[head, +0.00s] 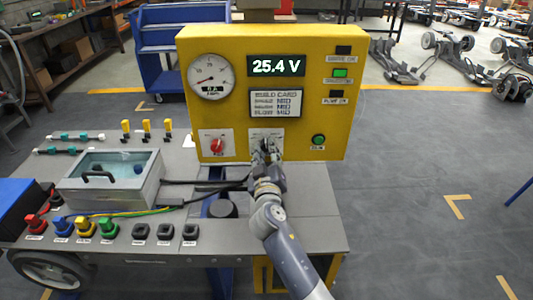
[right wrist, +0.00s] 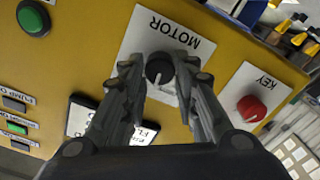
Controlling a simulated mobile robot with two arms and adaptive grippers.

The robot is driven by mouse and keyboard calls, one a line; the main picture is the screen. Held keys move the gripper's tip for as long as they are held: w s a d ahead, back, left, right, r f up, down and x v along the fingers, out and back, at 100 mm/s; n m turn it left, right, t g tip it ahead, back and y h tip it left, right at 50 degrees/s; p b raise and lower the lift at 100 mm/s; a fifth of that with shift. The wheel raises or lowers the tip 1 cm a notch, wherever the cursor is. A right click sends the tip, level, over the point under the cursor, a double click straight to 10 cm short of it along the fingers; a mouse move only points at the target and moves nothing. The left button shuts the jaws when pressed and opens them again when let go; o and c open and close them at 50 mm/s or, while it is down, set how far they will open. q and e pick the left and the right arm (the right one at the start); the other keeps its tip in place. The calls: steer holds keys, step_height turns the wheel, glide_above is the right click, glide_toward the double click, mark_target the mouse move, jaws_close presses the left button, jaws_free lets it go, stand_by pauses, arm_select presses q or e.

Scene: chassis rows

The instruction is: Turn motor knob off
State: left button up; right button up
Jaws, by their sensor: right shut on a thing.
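The yellow control box (head: 220,110) stands at the back of the bench, its display (head: 276,66) reading 25.4 V. Its black motor knob (right wrist: 159,66) is on a white plate marked MOTOR (right wrist: 165,33) in the right wrist view. My right gripper (head: 266,153) is at this plate in the head view and hides most of the knob. In the right wrist view, the fingers of the right gripper (right wrist: 158,80) close on the knob from both sides. The knob's exact pointer setting is hard to tell. My left gripper is not in view.
A red key knob (head: 217,145) is left of the motor plate and a green button (head: 319,140) right of it. A lidded clear-topped tray (head: 152,185), coloured plugs (head: 83,226) and cables occupy the bench's left.

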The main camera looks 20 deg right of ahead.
steer(key=n+p, duration=0.1)
steer(key=n, duration=0.4)
steer(key=shift+n, duration=0.3)
steer(key=n+p, duration=0.1)
steer(key=n, duration=0.2)
steer(key=shift+n, duration=0.3)
steer(key=shift+f+n+p, duration=0.1)
steer(key=shift+n+p, duration=0.35)
steer(key=shift+n, duration=0.95)
steer(key=o, duration=1.1)
steer(key=shift+s+a, duration=0.1)
steer(key=shift+s, duration=0.05)
steer(key=v, duration=1.1)
steer(key=shift+s+a, duration=0.1)
steer(key=shift+s, duration=0.25)
